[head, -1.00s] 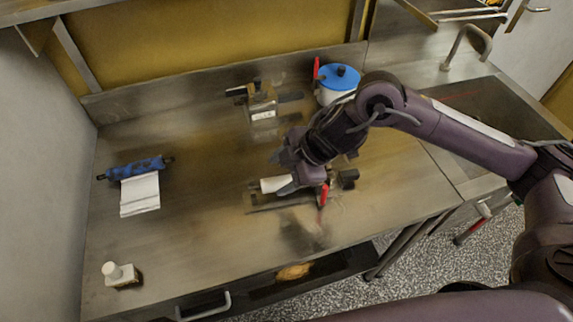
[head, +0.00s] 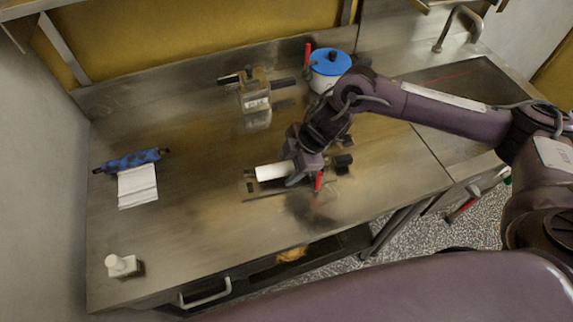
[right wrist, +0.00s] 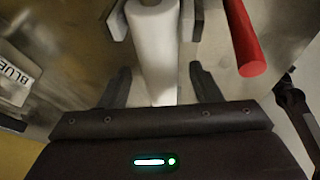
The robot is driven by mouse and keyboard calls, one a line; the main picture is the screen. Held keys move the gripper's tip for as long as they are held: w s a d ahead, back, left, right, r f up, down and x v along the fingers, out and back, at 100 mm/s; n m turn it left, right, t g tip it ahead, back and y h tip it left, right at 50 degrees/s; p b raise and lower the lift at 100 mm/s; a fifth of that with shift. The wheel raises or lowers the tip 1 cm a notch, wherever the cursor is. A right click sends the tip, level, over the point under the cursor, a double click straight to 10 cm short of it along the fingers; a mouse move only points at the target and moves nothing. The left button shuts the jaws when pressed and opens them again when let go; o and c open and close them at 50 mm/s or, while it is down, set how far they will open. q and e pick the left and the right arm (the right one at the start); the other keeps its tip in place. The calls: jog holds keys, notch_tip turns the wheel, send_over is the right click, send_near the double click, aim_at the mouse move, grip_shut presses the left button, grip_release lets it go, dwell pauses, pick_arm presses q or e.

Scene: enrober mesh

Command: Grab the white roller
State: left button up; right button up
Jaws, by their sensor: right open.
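In the right wrist view the white roller (right wrist: 154,55) runs lengthwise between the two fingers of my right gripper (right wrist: 160,85). The fingers are open, one on each side, with a gap visible beside the roller. My left gripper is not in view.
A red handle (right wrist: 243,38) stands close beside the right finger. A labelled block (head: 256,101), a blue-lidded pot (head: 330,68), a blue roller (head: 131,161) over a white sheet (head: 138,187) and a small white-capped bottle (head: 121,265) stand around.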

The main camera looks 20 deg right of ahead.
jog(key=shift+c, duration=0.6)
grip_shut()
jog(key=shift+r, duration=0.15)
